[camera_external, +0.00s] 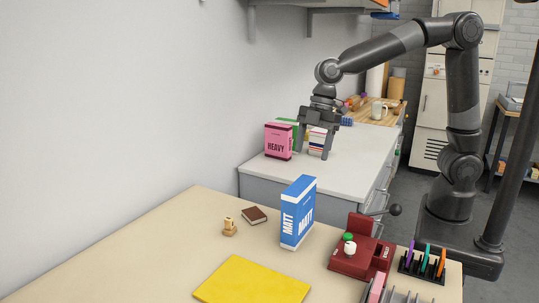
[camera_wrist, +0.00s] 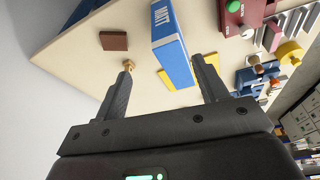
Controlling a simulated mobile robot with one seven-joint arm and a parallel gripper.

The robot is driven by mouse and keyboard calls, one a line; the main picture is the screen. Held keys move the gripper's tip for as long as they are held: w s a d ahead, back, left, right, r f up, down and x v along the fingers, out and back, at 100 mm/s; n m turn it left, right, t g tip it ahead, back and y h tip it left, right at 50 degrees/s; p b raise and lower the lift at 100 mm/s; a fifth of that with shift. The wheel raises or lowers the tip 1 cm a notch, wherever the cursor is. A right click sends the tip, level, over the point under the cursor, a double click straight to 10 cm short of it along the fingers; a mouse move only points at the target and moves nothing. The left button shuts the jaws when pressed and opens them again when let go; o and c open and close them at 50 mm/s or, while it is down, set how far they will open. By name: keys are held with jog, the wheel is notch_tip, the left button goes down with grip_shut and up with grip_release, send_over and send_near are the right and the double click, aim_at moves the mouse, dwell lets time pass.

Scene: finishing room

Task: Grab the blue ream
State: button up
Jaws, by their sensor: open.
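The blue ream (camera_external: 298,212) is a blue and white pack marked "MATT", standing upright on the beige table (camera_external: 190,226). In the wrist view the ream (camera_wrist: 173,45) lies ahead of my gripper, between the lines of the two fingers and closer to the right one. My gripper (camera_external: 315,152) points down, above and beyond the ream in the external view, with its fingers apart and nothing between them. The open fingers (camera_wrist: 164,72) also show in the wrist view, not touching the ream.
Behind, a pink "HEAVY" pack (camera_external: 278,141) stands on a white-topped cabinet (camera_external: 340,165). A wall bounds the left.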

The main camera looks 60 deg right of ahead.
jog(key=n, duration=0.2)
send_over(301, 182)
jog(key=d, duration=0.2)
notch_tip(301, 182, down, 2)
jog(key=shift+f+g, duration=0.1)
jog(key=shift+g, duration=0.3)
jog(key=x, duration=0.4)
jog(key=shift+a+f, duration=0.2)
jog(key=shift+f, duration=0.05)
jog(key=x, duration=0.3)
jog(key=a+x, duration=0.1)
jog(key=x, duration=0.2)
jog(key=shift+s+r, duration=0.2)
jog(key=shift+f, duration=0.25)
grip_shut()
